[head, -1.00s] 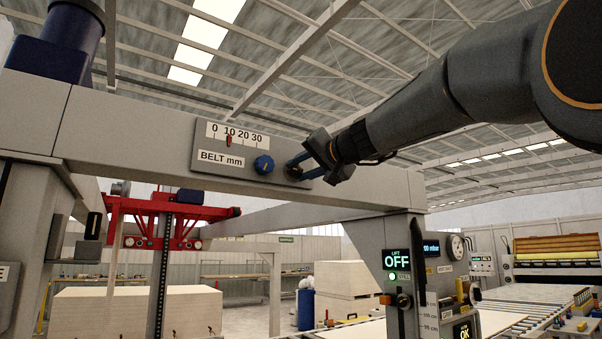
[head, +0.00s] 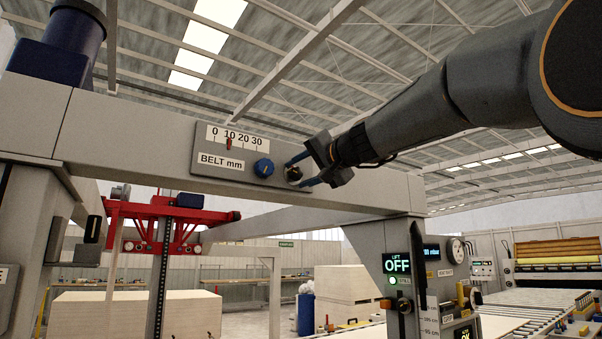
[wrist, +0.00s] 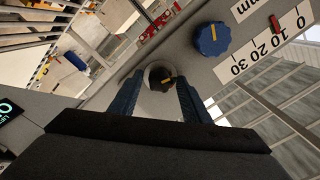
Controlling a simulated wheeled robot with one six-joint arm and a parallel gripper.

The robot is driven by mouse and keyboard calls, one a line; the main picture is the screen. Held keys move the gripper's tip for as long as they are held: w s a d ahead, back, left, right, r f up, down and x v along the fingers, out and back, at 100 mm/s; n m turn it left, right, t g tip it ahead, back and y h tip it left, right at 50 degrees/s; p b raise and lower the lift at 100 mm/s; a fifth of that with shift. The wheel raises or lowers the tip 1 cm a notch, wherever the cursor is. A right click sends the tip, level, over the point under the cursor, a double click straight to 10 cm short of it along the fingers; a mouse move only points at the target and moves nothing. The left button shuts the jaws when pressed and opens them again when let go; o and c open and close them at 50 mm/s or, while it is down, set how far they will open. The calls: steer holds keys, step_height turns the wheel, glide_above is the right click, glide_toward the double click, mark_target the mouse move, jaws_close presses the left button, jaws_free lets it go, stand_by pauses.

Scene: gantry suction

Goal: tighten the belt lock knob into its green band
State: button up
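The belt lock knob (head: 293,173) is a small black knob at the right end of the grey BELT plate on the gantry beam. The wrist view shows it as a dark knob (wrist: 162,79) with a yellow mark, on a round pale disc. My gripper (head: 298,174) is open, its blue fingers on either side of the knob with gaps showing. The wrist view shows the fingers (wrist: 160,90) spread around the knob. I cannot make out a green band; part of the disc is hidden by the fingers.
A larger blue knob (head: 263,168) sits just left of the lock knob. Above it is the BELT mm scale (head: 238,137), with a red pointer near 10.

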steer(key=shift+o, duration=0.3)
steer(key=b+v, duration=0.3)
steer(key=v, duration=0.4)
steer(key=shift+s+d+b, duration=0.25)
steer(key=shift+s+b, duration=0.1)
steer(key=w+a+n, duration=0.1)
steer(key=w+n, duration=0.1)
steer(key=n, duration=0.1)
steer(key=w+a+n, duration=0.2)
steer(key=n, duration=0.1)
steer(key=w+a+n, duration=0.1)
steer(key=w+n, duration=0.1)
steer(key=n, duration=0.1)
steer(key=shift+w+a+p, duration=0.15)
steer(key=shift+w+p, duration=0.1)
steer(key=shift+p, duration=0.05)
